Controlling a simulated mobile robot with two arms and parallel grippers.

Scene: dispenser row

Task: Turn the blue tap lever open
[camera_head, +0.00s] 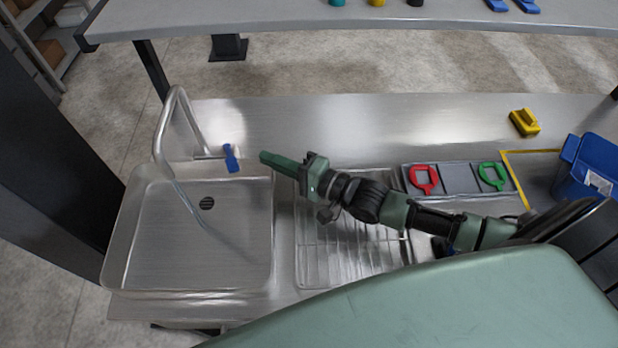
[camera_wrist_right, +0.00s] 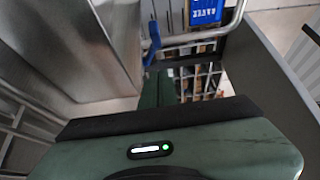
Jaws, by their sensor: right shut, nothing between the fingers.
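The blue tap lever (camera_head: 231,158) is on the tap's short horizontal body behind the sink's back right corner. The lever also shows in the right wrist view (camera_wrist_right: 154,38), just beyond the fingers. The metal tap (camera_head: 163,135) has a tall curved spout reaching over the sink. My right gripper (camera_head: 264,157) is shut and empty, its green fingers pointing left toward the lever. In the head view a small gap shows between the fingertips and the lever. The wrist view also shows the gripper's fingers (camera_wrist_right: 154,80). My left gripper is not in view.
The steel sink (camera_head: 150,240) lies in front of the tap. A wire rack (camera_head: 310,265) lies under my right arm. A tray (camera_head: 456,165) with red and green ring-handled items, a yellow block (camera_head: 524,122) and a blue bin (camera_head: 585,170) are at right. The counter behind is clear.

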